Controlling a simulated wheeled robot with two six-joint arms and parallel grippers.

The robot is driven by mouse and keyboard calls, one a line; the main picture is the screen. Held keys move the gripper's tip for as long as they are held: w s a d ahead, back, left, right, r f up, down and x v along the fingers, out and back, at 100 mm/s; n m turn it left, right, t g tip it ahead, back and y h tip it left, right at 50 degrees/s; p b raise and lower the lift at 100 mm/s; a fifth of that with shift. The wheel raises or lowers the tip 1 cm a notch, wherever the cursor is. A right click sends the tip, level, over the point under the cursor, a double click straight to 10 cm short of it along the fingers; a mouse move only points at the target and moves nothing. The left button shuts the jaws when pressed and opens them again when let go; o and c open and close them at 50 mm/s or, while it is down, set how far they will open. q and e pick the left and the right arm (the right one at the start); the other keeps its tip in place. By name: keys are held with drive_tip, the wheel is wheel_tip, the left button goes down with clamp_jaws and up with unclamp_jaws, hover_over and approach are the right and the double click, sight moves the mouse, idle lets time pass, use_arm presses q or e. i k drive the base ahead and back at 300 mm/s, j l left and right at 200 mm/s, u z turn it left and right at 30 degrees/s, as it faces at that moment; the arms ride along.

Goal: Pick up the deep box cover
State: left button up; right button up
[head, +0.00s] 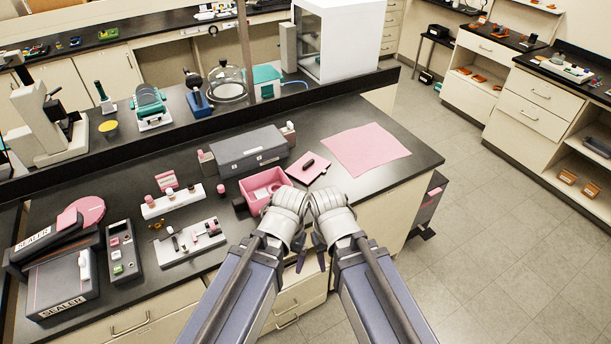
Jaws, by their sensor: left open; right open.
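A deep pink open box (256,200) sits near the front edge of the black bench, with small items inside. Just right of it lies a flat pink piece (318,165) with a dark bar on top, which looks like its cover. A long grey lidded box (238,158) stands behind them; I cannot tell for certain which piece is the deep box cover. My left gripper (300,256) and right gripper (319,250) are close together before the bench's front edge, in front of the pink pieces. Both are open, apart from the pink pieces and empty.
A pink mat (365,149) lies flat at the bench's right. A white rack (172,203), a tool tray (190,241), a handheld meter (122,250) and a sealer (62,285) fill the left side. A raised shelf with instruments runs behind.

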sight(306, 169)
drive_tip(key=i+l+z, duration=0.3)
drive_tip(key=i, duration=0.2)
drive_tip(key=i+l+z, duration=0.1)
drive_tip(key=i+z, duration=0.25)
drive_tip(key=i, duration=0.2)
